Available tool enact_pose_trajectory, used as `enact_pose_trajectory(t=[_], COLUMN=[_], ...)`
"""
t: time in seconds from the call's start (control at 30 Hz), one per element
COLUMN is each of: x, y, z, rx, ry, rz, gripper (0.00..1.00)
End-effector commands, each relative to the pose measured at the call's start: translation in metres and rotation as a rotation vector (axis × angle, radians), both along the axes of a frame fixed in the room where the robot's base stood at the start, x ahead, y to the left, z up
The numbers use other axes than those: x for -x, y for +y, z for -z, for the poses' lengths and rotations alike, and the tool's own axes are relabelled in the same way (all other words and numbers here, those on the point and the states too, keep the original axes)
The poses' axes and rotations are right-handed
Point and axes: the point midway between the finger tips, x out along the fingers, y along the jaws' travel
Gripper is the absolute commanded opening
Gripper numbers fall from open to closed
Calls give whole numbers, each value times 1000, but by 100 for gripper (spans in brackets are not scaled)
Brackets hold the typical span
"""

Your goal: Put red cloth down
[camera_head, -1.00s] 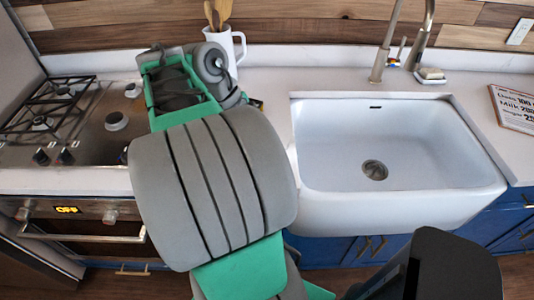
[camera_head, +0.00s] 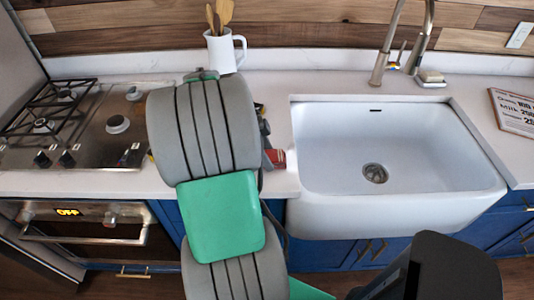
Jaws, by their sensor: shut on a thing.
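A small patch of the red cloth (camera_head: 278,159) shows just right of my arm, over the counter at the left edge of the sink. My arm hides the rest of it. My gripper (camera_head: 266,147) shows only as a dark sliver beside the arm, right at the cloth. It is shut on the red cloth, though the fingertips are mostly hidden. I cannot tell whether the cloth touches the counter.
The white sink (camera_head: 400,205) is empty, to the right. The gas stove (camera_head: 110,150) is on the left. A white mug (camera_head: 222,55) with wooden utensils stands behind my arm. A soap dish (camera_head: 430,79) and a printed sign (camera_head: 514,110) are on the right.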

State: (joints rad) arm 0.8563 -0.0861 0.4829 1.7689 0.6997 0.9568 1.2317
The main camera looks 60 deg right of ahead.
Motion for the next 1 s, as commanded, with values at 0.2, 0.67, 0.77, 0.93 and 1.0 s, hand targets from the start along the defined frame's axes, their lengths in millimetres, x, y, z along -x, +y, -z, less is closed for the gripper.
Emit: enact_pose_trajectory(t=[0.2, 0.67, 0.77, 0.93, 1.0], x=[0, 0, -4, -19, -26], y=[0, 0, 1, 8, 12], z=[3, -1, -10, -50, -68], rx=[0, 0, 3, 3, 2], ry=[0, 0, 0, -2, -2], rz=[0, -1, -3, -4, -3], gripper=[61, 75, 75, 75, 75])
